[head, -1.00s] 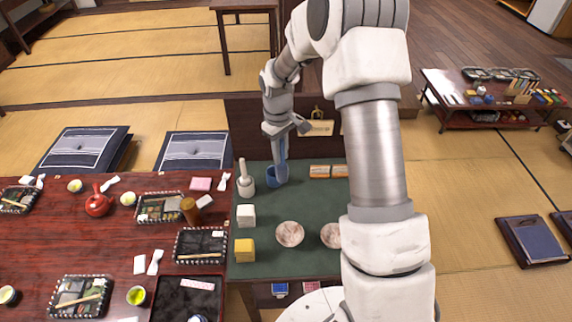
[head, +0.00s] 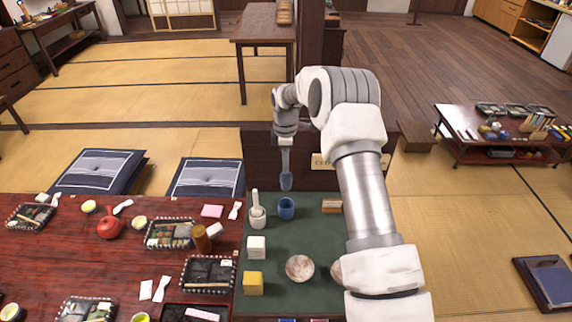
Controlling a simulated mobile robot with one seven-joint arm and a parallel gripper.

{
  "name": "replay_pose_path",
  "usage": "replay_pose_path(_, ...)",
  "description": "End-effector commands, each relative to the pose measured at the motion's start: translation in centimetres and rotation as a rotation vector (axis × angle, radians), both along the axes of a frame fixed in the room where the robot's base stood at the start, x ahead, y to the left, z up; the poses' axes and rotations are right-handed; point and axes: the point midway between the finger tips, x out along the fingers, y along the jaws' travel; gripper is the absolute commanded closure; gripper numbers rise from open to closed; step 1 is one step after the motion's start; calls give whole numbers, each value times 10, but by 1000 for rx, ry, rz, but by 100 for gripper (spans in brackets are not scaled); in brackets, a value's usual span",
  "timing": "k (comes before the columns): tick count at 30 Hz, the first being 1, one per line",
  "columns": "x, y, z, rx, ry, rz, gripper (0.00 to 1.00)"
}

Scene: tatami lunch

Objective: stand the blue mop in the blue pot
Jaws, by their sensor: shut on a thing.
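The blue mop (head: 286,174) hangs upright from my gripper (head: 286,144), with its wider blue end down. My gripper is shut on its upper part; the fingers are small in this view. The blue pot (head: 286,210) stands on the green mat at the far side of the table, just below the mop in the picture. The mop's lower end shows clear of the pot's rim, above or behind it; I cannot tell the exact depth. The inside bottom of the pot is hidden.
A white pot (head: 258,218) holding a white mop stands just left of the blue pot. A white cube (head: 256,247), a yellow cube (head: 253,283) and a round pale dish (head: 299,268) sit nearer on the green mat (head: 280,240). A wooden block (head: 332,206) lies to the right.

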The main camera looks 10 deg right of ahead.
Motion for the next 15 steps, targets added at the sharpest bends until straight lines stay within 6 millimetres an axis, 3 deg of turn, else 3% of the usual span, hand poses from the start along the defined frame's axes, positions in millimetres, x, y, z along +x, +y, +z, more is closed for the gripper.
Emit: replay_pose_path(15,-1,0,-37,-1,1,-2,100)
